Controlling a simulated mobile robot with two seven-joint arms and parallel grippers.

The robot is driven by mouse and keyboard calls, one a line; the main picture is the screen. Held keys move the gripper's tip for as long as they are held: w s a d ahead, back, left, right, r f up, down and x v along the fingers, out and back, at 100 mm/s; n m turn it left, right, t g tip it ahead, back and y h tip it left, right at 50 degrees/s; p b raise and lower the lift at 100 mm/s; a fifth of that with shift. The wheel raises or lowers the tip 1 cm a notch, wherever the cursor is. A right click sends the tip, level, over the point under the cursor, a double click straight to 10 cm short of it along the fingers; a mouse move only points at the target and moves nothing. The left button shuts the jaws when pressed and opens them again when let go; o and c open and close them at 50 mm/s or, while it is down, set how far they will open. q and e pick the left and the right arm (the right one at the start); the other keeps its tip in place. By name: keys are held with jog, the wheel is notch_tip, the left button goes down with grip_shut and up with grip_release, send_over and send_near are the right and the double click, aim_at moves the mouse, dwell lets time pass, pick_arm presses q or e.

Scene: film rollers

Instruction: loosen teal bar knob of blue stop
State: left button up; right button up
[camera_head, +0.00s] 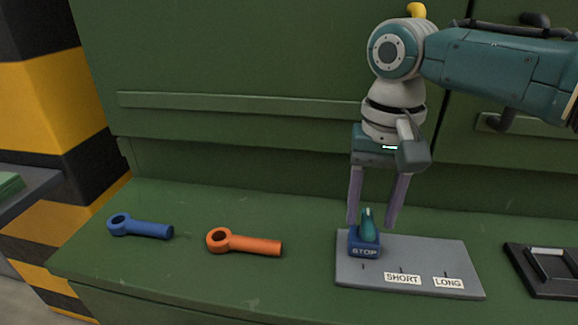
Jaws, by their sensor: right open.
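The blue stop (364,251), marked STOP, sits at the left end of a grey plate (430,254). Its teal bar knob (368,228) stands up on top of the block. My right gripper (374,222) points down over the stop with its two fingers apart. The fingertips are at about the knob's height, one on each side of it in the picture. I see no clear contact, and I cannot tell how deep the fingers are relative to the knob. My left gripper is not in view.
The grey plate bears SHORT (402,279) and LONG (448,283) labels right of the stop. A blue ring-ended handle (150,230) and an orange one (255,245) lie on the green bench to the left. A black tray (534,283) lies at the right edge.

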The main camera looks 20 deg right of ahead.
jog(key=shift+f, duration=0.3)
grip_shut()
dwell(0.5)
